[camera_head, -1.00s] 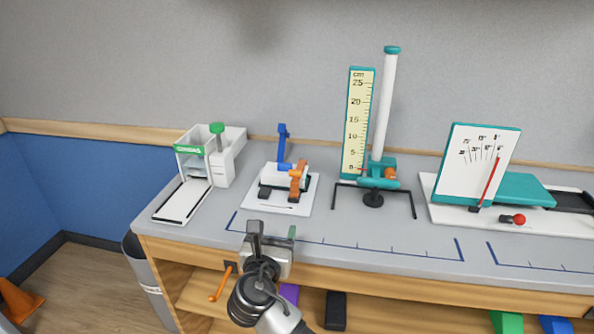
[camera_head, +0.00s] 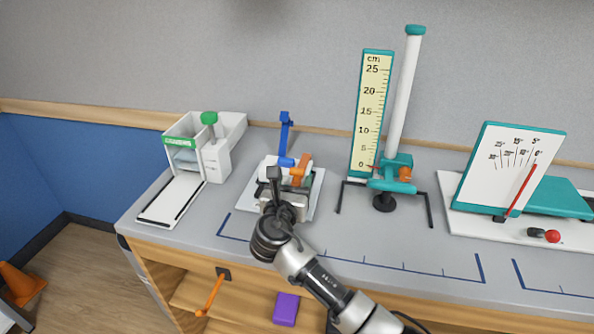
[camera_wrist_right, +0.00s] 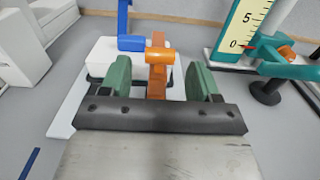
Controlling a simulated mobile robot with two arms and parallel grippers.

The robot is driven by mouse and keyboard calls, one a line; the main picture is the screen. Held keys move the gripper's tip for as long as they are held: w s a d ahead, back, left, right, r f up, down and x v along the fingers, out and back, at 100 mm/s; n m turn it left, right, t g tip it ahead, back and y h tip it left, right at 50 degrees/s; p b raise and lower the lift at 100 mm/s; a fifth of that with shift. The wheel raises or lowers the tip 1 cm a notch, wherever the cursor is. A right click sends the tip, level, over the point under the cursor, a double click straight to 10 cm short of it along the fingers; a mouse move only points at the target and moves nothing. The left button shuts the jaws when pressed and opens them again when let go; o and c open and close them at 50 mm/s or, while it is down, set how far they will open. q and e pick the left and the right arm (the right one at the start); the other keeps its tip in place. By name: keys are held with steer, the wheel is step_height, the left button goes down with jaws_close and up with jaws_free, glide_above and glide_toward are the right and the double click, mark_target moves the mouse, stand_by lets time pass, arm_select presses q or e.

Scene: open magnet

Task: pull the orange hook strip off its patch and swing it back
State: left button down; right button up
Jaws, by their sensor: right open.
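The orange hook strip (camera_head: 300,170) lies over the front of a small white block (camera_head: 272,165) on a white base plate (camera_head: 252,192). In the right wrist view the orange strip (camera_wrist_right: 157,72) has a rounded orange crosspiece near its top. A blue upright piece (camera_head: 285,135) stands behind it, with a short blue foot. My right gripper (camera_head: 290,182) is open in front of the block. In the right wrist view its two green fingertips (camera_wrist_right: 160,80) are on either side of the strip, with gaps visible. The gripper hides the block's lower front and the patch. My left gripper is out of view.
A yellow cm scale (camera_head: 371,115) with a white tube (camera_head: 403,95) stands to the right, and an angle gauge (camera_head: 510,165) farther right. The bench front (camera_head: 350,240) is clear.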

mark_target(296, 175)
steer(key=x, duration=0.3)
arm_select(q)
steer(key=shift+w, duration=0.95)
arm_select(e)
steer(key=shift+w+d, duration=0.25)
steer(key=shift+w, duration=0.4)
steer(key=shift+c, duration=0.4)
